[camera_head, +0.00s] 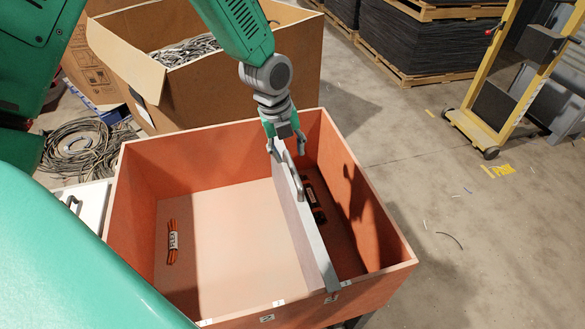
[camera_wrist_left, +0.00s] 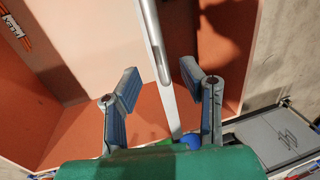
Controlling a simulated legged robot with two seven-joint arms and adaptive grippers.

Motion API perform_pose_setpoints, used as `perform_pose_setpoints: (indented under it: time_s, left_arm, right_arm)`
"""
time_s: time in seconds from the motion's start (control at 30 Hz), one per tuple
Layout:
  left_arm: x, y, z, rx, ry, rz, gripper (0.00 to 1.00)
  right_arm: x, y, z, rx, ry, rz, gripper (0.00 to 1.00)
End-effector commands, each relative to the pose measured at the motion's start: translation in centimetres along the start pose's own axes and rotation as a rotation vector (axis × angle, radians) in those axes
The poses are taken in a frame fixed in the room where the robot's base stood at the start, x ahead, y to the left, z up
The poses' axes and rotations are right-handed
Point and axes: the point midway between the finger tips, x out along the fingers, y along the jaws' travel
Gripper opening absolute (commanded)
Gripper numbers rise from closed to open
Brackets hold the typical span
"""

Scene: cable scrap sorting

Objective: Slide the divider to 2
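The divider (camera_head: 318,255) is a thin grey panel standing across the orange box (camera_head: 145,150) from back to front, right of the box's middle. A grey bar handle (camera_head: 296,178) runs along its top. My left gripper (camera_head: 285,150) is over the far part of the divider, near the handle's far end. In the left wrist view its fingers (camera_wrist_left: 160,80) are spread, one on each side of the divider and handle (camera_wrist_left: 151,38), with gaps showing. Small white tags mark the front rim; their numbers are too small to read surely. My right gripper is out of view.
An orange cable bundle (camera_head: 173,242) lies in the wide left compartment. A dark item with orange marks (camera_head: 314,200) lies in the narrow right compartment, close to the divider. A cardboard box of cable scrap (camera_head: 130,50) stands behind. Floor to the right is mostly clear.

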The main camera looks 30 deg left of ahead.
Motion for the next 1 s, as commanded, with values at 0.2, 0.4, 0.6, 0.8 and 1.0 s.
perform_pose_setpoints:
  time_s: [0.2,0.4,0.6,0.8,1.0]
  left_arm:
    - [4.3,0.5,0.2,-0.002,0.004,-0.002,0.36]
    - [6.3,0.6,0.4,-0.004,0.005,-0.006,0.36]
    - [6.6,0.4,0.2,-0.002,0.003,-0.005,0.36]
    - [6.5,0.1,0.0,0.000,0.000,-0.002,0.18]
    - [6.5,0.1,0.0,-0.001,0.003,-0.005,0.00]
  right_arm:
    - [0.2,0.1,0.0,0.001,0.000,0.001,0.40]
    - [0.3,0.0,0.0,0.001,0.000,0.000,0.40]
    - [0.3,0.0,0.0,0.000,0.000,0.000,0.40]
    - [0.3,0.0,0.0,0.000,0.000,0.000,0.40]
    - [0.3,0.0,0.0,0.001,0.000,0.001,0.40]
